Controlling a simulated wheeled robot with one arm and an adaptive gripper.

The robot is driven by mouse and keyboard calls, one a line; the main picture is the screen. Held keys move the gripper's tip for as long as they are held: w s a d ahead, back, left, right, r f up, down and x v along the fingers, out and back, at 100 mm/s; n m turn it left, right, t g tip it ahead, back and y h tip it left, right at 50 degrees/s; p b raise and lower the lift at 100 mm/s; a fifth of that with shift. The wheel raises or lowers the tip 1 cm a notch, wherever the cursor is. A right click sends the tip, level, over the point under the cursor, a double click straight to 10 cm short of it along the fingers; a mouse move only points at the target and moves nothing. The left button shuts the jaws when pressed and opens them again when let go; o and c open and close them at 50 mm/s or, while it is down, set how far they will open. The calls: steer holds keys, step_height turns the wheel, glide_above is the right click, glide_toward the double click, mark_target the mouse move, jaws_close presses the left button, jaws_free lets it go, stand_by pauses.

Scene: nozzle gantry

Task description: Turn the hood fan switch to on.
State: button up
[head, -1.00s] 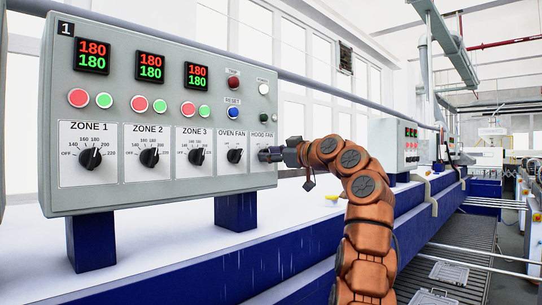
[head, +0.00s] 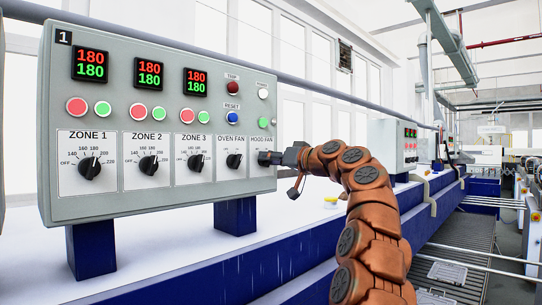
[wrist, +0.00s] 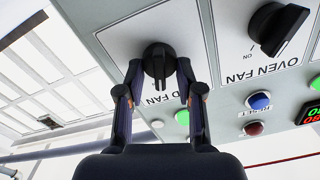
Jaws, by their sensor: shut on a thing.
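The hood fan switch is a black rotary knob (wrist: 158,58) on a white label plate. In the wrist view it sits between my two fingertips, its ridge running roughly up and down in the picture. My gripper (wrist: 159,70) is shut on it, a finger on each side. In the head view my gripper (head: 277,157) reaches the HOOD FAN plate (head: 262,140) from the right and hides most of the knob and its position marks. Part of the label is hidden behind a finger in the wrist view.
The grey control panel (head: 140,203) also carries the oven fan knob (head: 234,161), three zone knobs, several buttons and red-green displays. A green lamp (head: 263,121) is bright just above the hood fan plate. A blue conveyor machine runs below and behind.

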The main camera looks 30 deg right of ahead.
steer(key=shift+m+p, duration=0.5)
steer(key=shift+m, duration=0.6)
steer(key=o, duration=1.2)
steer(key=shift+d, duration=0.1)
steer(key=shift+c, duration=0.2)
steer(key=shift+s, duration=0.1)
steer(key=v, duration=1.1)
steer(key=shift+s, duration=0.4)
steer(key=shift+d, duration=0.15)
